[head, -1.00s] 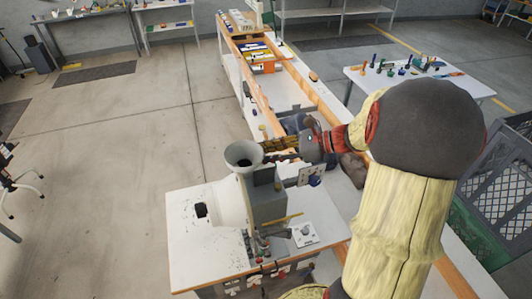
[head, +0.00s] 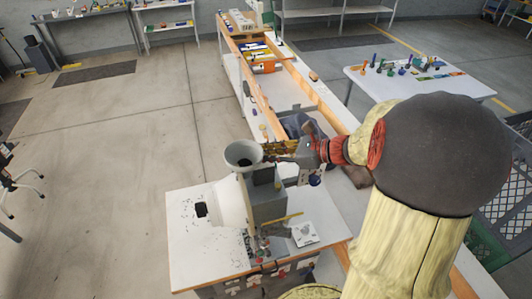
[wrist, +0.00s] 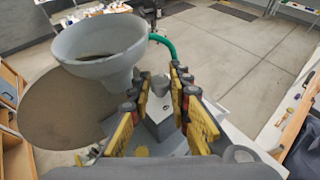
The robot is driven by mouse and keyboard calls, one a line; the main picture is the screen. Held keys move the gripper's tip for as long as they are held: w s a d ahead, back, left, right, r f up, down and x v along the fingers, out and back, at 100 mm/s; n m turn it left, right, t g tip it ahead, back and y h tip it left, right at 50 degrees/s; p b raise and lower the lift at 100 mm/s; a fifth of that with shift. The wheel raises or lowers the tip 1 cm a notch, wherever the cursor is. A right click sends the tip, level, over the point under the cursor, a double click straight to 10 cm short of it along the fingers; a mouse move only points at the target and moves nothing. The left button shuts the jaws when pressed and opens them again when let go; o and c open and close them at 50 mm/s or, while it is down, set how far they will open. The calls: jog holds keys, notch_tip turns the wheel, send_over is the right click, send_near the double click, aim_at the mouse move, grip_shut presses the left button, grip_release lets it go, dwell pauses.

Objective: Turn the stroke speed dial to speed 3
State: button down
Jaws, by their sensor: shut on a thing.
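The press stands on the near bench, with a grey funnel hopper (head: 243,154) on top and a grey body (head: 268,200). My gripper (head: 268,150) reaches in from the right, beside the hopper. I cannot read any speed marks or the pointer. In the head view the knob is hidden by the gripper and hopper.
The hopper (wrist: 98,45) is close to the left finger in the wrist view. A white plate with a knob (head: 304,233) lies on the press table (head: 200,240). A blue knob (head: 314,181) shows below my wrist. A side table with small items (head: 440,90) stands at right.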

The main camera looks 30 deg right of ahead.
jog(key=shift+a+m+t+h, duration=0.1)
jog(key=shift+m+t+h, duration=0.4)
jog(key=shift+m+h, duration=0.15)
jog(key=c, duration=1.7)
grip_release()
jog(key=shift+o, duration=0.2)
jog(key=shift+s, duration=0.1)
jog(key=v, duration=1.2)
